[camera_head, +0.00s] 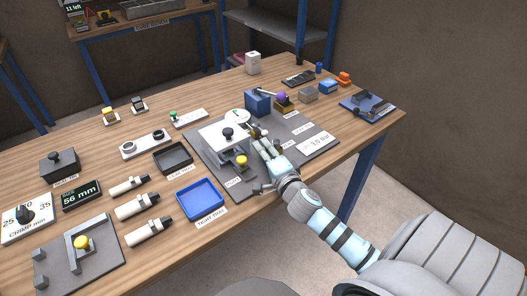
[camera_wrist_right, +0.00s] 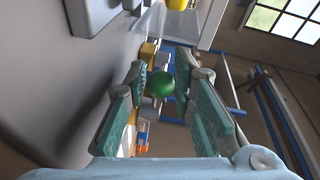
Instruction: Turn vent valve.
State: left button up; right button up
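My right gripper (camera_head: 259,138) reaches over the grey mixer panel (camera_head: 318,153), beside the white-topped housing (camera_head: 222,134) with a black knob. In the right wrist view its teal finger pads (camera_wrist_right: 161,75) stand apart. A round green knob (camera_wrist_right: 160,84) shows between the fingertips, and I cannot tell whether they touch it. The green knob is not clear in the head view, where the gripper covers that spot. The panel labels are too small to read, so I cannot confirm which part is the vent valve. My left gripper is out of view.
A yellow knob (camera_head: 241,161) sits on the housing's near side. A blue block (camera_head: 258,102) and a purple ball (camera_head: 281,97) stand behind the gripper. A blue tray (camera_head: 200,198) and several white cylinders lie to the left. The table's front edge is near my arm.

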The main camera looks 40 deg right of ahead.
grip_shut()
